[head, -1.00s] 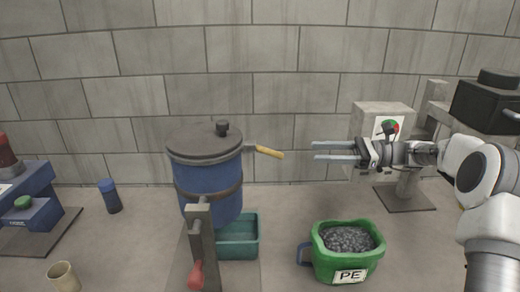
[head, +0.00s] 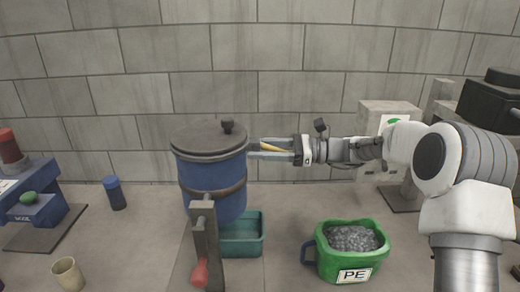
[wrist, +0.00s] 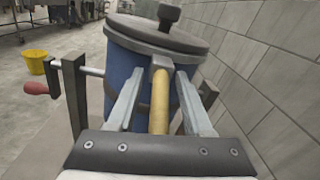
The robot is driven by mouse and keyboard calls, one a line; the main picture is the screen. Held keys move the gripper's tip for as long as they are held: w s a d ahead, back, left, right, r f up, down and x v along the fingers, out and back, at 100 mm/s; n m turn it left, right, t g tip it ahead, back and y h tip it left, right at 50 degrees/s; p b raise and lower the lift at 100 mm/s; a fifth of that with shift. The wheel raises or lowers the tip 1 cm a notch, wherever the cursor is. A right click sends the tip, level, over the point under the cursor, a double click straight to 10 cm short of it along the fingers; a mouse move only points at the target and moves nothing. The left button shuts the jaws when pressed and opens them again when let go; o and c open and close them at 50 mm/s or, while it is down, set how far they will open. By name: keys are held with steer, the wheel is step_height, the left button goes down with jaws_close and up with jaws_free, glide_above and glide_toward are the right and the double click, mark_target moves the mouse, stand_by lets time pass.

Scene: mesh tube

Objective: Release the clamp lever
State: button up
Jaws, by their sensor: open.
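The blue drum (head: 212,180) has a grey lid (head: 208,140) with a dark knob and stands held in a frame. The clamp lever (head: 276,149), with a yellow handle, sticks out from the drum's right side below the lid. My gripper (head: 256,150) is at the lever, its fingers pointing left to the drum. In the wrist view the yellow handle (wrist: 159,105) lies lengthwise between the two open fingers (wrist: 158,98), with a visible gap to each side. The fingertips are close to the drum wall; whether they touch it I cannot tell.
A red crank handle (head: 200,273) is on the frame post in front. A teal bin (head: 242,246) stands below the drum. A green tub labelled PE (head: 345,264) holds grey pellets at right. A blue bottle (head: 114,193), beige cup (head: 68,274) and blue machine (head: 38,212) are left.

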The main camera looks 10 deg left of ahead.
steer(key=shift+a, duration=0.1)
jaws_close()
stand_by(1.4)
